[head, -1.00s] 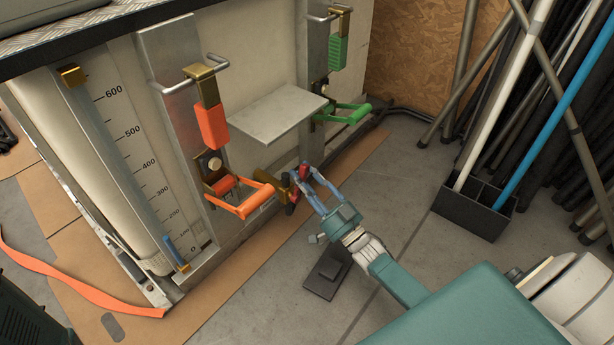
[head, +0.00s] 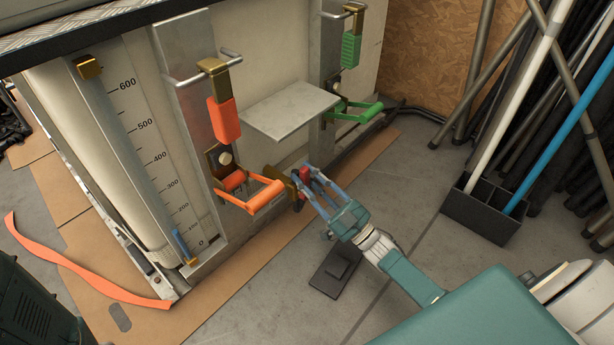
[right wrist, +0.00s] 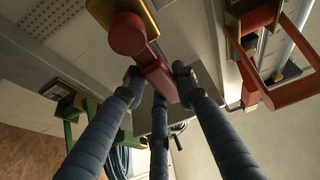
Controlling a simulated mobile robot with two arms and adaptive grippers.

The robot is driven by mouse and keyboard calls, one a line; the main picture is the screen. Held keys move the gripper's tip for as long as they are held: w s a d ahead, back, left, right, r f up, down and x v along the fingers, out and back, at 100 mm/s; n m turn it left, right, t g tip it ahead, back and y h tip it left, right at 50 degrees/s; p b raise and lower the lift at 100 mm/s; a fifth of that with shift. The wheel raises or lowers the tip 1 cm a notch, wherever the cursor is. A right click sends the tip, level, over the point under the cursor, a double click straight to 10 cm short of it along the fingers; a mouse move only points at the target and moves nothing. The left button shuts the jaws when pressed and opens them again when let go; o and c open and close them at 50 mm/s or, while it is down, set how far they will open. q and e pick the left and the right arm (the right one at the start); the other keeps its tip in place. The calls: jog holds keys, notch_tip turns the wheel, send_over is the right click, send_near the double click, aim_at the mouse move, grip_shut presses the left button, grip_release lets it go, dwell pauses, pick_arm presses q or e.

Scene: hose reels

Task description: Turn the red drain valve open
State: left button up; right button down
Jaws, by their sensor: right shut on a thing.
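The red drain valve handle (head: 304,175) sticks out from a brass fitting (head: 294,187) low on the tank's front. In the right wrist view its red lever (right wrist: 152,66) runs from a round hub down between the blue-grey fingers. My right gripper (head: 312,182) is shut on this handle, with fingers on both sides of it. The fingers hide part of the handle in the head view. In the right wrist view my right gripper (right wrist: 158,82) has its fingertips around the lever's end. My left gripper is not in view.
An orange ratchet strap handle (head: 252,196) juts out just left of the valve. A metal shelf (head: 290,110) projects above it. A green ratchet handle (head: 358,111) is farther right. A dark block (head: 335,270) lies on the floor below my gripper.

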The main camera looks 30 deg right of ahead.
jog(key=shift+f, duration=0.15)
jog(key=c, duration=1.3)
grip_release()
jog(key=shift+c, duration=0.2)
jog(key=v, duration=1.2)
